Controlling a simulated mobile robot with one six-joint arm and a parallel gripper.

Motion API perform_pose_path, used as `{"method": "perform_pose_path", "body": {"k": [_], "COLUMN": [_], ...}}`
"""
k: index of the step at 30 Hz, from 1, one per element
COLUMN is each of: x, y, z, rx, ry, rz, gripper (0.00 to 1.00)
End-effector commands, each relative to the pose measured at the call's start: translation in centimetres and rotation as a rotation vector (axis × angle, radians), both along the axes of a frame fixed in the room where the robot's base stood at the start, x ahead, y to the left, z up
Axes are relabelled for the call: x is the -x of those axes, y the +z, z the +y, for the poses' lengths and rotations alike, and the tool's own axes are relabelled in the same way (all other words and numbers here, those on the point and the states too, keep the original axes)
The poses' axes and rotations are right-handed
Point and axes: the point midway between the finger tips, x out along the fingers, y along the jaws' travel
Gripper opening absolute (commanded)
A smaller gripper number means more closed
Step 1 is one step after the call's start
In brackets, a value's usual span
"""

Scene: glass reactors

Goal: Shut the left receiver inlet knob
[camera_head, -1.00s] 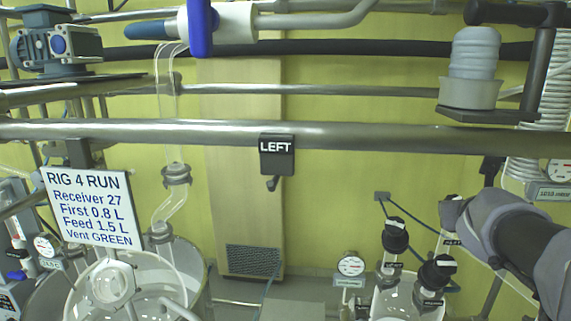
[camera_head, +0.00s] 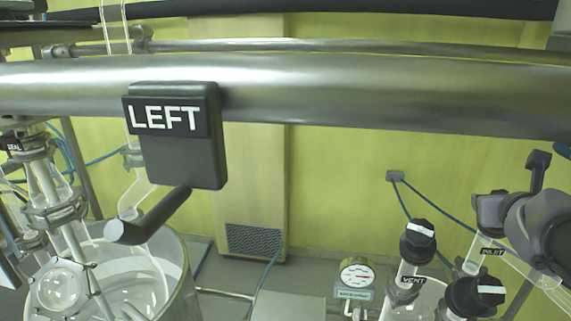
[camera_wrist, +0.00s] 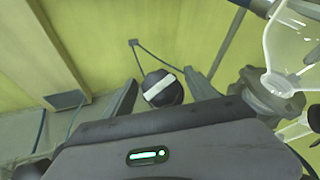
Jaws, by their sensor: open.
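In the wrist view, a round black knob (camera_wrist: 165,97) with a white bar across its top sits between the two fingers of my gripper (camera_wrist: 160,80). The bar tilts slightly up to the right. The fingers are open, one on each side, and I see a gap at both sides. In the head view my gripper (camera_head: 512,185) is at the right, just above the INLET label (camera_head: 492,251) on a glass neck. The gripper seems to hide the inlet knob there. The LEFT sign (camera_head: 172,135) hangs from the rail at the left.
A VENT knob (camera_head: 417,240) and another black knob (camera_head: 475,295), both white-barred, stand close to my gripper. A gauge (camera_head: 357,275) is left of them. A thick metal rail (camera_head: 350,95) crosses above. A glass vessel (camera_head: 175,265) is at lower left.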

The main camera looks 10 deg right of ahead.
Motion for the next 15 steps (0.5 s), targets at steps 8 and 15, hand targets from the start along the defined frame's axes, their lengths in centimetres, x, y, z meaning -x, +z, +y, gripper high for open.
{"method": "perform_pose_path", "body": {"k": [8, 15], "x": [-0.01, -0.01], "y": [0.02, 0.03], "z": [0.0, 0.0], "rx": [0.0, 0.0], "ry": [0.0, 0.0], "rz": [0.0, 0.0], "gripper": [0.47, 0.04]}}
